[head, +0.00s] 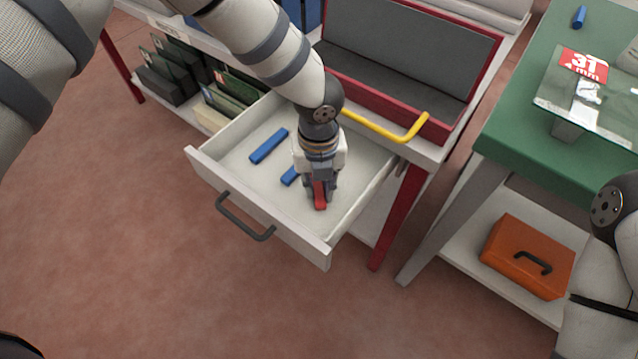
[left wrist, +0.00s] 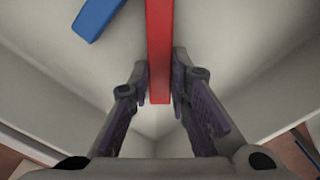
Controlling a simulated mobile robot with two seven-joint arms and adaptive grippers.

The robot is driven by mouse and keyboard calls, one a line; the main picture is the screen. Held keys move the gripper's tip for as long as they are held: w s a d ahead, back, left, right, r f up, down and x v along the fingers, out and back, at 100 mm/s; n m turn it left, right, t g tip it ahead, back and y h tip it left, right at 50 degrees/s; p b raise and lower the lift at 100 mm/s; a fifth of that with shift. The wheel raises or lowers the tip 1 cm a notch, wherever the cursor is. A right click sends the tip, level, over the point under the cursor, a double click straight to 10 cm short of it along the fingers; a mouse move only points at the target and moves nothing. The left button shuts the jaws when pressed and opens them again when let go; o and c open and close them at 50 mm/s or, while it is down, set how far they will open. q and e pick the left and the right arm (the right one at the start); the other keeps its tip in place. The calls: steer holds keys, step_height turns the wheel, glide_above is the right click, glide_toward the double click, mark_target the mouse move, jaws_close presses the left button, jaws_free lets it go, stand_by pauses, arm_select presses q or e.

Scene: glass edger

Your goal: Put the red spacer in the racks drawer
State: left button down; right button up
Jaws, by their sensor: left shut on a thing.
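The racks drawer (head: 232,168) is pulled open, white inside, with a dark handle on its front. My left gripper (head: 320,196) reaches down into the drawer near its right front corner. It is shut on the red spacer (head: 320,200). In the left wrist view the red spacer (left wrist: 159,50) runs between the two fingers (left wrist: 159,85), its end reaching a little past them. I cannot tell whether the spacer touches the drawer floor. Part of the spacer is hidden by the gripper in the head view. My right gripper is not in view.
A blue spacer (head: 269,146) lies in the drawer, and another blue spacer (head: 290,176) is partly behind my gripper. A red bin (head: 400,98) with a yellow handle (head: 385,130) stands above. A green table (head: 530,130) with a glass pane (head: 598,100) is at right. An orange case (head: 528,255) sits below.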

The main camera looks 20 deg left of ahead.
mark_target(319, 191)
arm_select(q)
steer(key=shift+f, duration=0.2)
steer(key=c, duration=1.5)
jaws_free()
step_height(319, 191, up, 12)
steer(key=shift+r+p, duration=0.25)
steer(key=shift+p, duration=0.5)
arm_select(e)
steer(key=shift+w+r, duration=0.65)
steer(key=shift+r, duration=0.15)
arm_select(q)
steer(key=shift+s, duration=0.1)
